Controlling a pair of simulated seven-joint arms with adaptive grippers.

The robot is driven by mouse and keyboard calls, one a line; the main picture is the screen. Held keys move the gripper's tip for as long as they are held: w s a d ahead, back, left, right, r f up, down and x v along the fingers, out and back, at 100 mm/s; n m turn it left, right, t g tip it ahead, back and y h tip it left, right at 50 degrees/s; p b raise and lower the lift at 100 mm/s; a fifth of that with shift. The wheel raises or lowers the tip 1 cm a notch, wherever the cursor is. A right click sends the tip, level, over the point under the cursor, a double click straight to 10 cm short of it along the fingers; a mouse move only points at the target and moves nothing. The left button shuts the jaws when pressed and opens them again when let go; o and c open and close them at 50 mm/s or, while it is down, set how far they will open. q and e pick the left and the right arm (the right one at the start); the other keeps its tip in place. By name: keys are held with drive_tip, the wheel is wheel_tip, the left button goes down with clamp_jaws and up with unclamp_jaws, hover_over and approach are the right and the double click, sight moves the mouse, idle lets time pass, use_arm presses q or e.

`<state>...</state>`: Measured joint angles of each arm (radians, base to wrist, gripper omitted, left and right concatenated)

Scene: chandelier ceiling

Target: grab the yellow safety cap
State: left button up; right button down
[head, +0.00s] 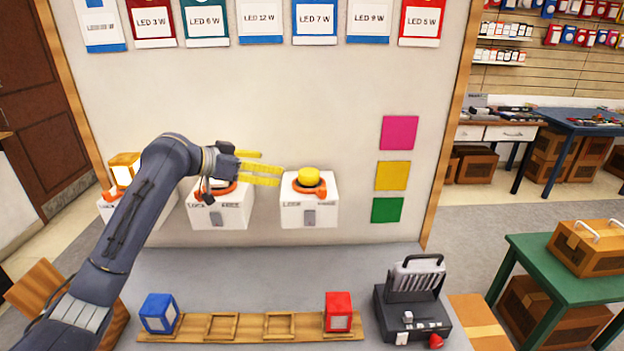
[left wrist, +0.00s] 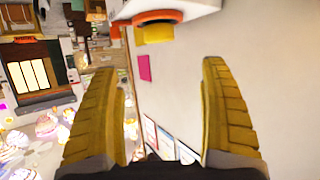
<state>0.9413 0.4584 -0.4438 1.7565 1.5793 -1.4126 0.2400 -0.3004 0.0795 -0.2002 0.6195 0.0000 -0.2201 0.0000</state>
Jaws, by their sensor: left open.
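The yellow safety cap (head: 309,176) sits on an orange ring on top of a white wall box, right of my left gripper in the head view. My right gripper is in neither view.
Below, a wooden rack (head: 250,328) holds a blue block (head: 158,313) and a red block (head: 338,311). A dark device (head: 412,310) stands right.

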sight(308, 172)
use_arm(q)
drive_tip(key=x, duration=1.5)
drive_tip(key=shift+w+d, duration=0.1)
drive_tip(key=shift+w, duration=0.05)
drive_tip(key=c, duration=1.2)
